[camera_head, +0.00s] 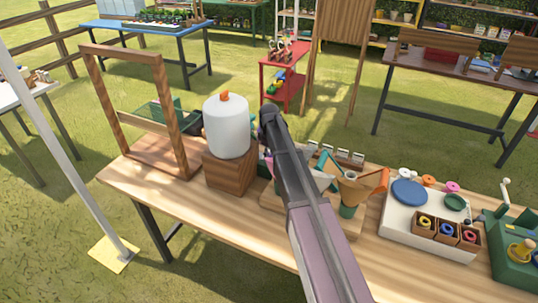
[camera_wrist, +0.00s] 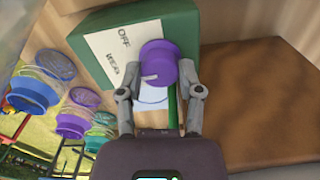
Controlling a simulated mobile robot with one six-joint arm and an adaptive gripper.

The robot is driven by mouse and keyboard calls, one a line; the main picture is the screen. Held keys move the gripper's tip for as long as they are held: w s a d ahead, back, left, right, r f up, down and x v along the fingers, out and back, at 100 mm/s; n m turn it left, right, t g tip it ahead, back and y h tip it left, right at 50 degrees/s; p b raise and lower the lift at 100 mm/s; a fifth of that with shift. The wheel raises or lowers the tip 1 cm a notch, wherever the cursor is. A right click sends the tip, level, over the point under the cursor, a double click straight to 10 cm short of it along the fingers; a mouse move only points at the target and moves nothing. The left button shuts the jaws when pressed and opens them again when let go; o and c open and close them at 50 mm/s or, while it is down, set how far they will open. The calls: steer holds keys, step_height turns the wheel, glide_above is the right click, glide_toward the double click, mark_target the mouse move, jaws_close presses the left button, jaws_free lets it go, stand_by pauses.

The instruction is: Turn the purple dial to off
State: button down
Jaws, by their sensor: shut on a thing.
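In the wrist view the purple dial (camera_wrist: 160,65) sits on a green box (camera_wrist: 90,45) with a white label (camera_wrist: 118,50). The label reads OFF near the top; a second word below it is hard to read. A pale pointer mark on the dial points to the left, toward the lower word rather than OFF. My gripper (camera_wrist: 160,72) is shut on the dial, one finger on each side. In the head view my arm hides the gripper, and I cannot make out the dial.
In the head view a white jar (camera_head: 227,128) on a wooden block, a wooden frame (camera_head: 168,100) and a tray of spools (camera_head: 390,225) crowd the wooden table (camera_head: 225,225).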

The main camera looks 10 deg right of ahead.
steer(key=shift+m, duration=3.4)
steer(key=shift+c, duration=1.3)
jaws_free()
steer(key=shift+f, duration=0.1)
steer(key=shift+n, duration=0.3)
